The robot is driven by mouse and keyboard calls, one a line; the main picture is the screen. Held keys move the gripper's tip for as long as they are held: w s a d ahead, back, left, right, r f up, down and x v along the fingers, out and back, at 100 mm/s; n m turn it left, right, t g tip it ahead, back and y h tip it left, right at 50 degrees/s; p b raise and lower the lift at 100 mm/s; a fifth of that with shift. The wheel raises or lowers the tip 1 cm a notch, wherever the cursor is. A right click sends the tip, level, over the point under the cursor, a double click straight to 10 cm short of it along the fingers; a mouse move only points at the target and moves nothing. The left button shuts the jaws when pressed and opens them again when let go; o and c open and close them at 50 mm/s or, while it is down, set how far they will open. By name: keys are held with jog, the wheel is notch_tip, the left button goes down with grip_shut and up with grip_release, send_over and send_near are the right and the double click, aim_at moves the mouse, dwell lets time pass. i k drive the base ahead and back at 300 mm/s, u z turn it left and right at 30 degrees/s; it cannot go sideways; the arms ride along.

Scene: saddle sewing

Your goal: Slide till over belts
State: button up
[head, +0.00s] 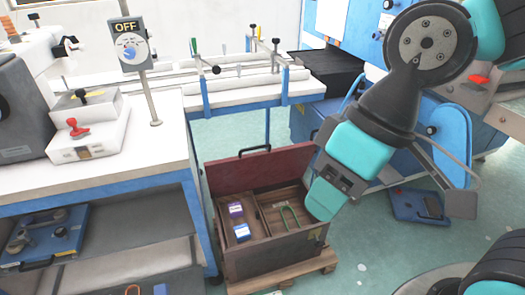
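An open wooden chest (273,262) stands low in the middle of the head view, its reddish lid (262,168) raised at the back. In its left part is a narrow compartment that looks like the till (227,225), with a purple-labelled box (236,209) and a blue-and-white box (241,231). I cannot make out belts for certain. My teal wrist hangs over the chest's right side.
The chest stands on a wooden pallet (284,282). A white workbench (150,150) with blue legs is close on the left, carrying an OFF switch post (132,50). A blue machine (452,130) stands behind my arm at right. Green floor (352,235) is open right of the chest.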

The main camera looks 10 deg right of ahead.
aim_at(252, 215)
jog(key=z, duration=1.95)
jog(key=i, duration=1.7)
jog(key=u, duration=3.05)
